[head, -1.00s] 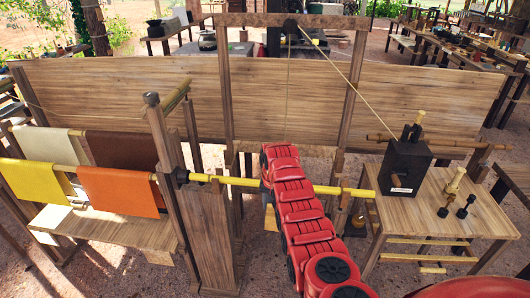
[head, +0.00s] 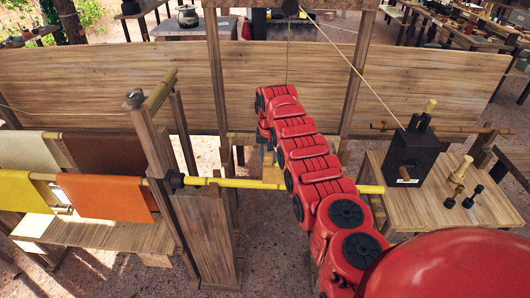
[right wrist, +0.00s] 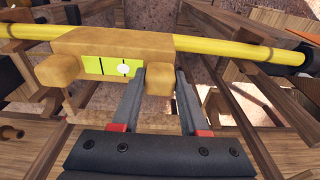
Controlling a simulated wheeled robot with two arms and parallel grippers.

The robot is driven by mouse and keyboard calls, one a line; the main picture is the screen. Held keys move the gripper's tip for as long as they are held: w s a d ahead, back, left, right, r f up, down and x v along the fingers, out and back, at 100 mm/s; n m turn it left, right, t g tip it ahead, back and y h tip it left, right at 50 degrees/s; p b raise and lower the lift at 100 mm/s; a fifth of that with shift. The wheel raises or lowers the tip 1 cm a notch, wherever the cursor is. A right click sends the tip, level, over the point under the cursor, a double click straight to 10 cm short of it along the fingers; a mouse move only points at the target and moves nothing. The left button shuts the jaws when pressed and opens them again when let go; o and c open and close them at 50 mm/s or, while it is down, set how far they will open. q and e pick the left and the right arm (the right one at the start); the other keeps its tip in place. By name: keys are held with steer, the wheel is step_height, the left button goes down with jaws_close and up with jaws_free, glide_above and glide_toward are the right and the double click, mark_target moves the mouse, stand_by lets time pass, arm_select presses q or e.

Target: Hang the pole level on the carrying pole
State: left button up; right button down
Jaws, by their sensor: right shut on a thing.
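The pole level is a tan wooden block (right wrist: 110,45) with a yellow-green vial (right wrist: 103,66) and two stubby pegs. It fills the upper left of the right wrist view. My right gripper (right wrist: 159,79) has a finger on each side of the right peg and is shut on it. The yellow carrying pole (right wrist: 225,46) runs across behind the block, which hides its middle; I cannot tell whether they touch. In the head view the carrying pole (head: 235,183) lies about level from the wooden post rightward, partly behind my red right arm. Tan wood, apparently the pole level (head: 270,168), shows beside the arm.
A wooden post (head: 205,235) stands at the pole's left end. Coloured sheets (head: 105,196) hang at the left. A side table (head: 440,210) at the right bears a black box (head: 407,155) and small pegs. A cord slants down to the box. A plank wall stands behind.

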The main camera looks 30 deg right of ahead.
mark_target(268, 172)
steer(key=shift+s+r, duration=0.1)
stand_by(0.4)
steer(key=shift+f+b, duration=0.3)
steer(key=shift+b, duration=0.1)
steer(key=shift+s+f, duration=0.1)
steer(key=shift+f, duration=0.2)
steer(key=shift+f+b, duration=1.9)
steer(key=shift+f, duration=0.9)
steer(key=shift+f+b, duration=0.3)
steer(key=shift+b, duration=0.05)
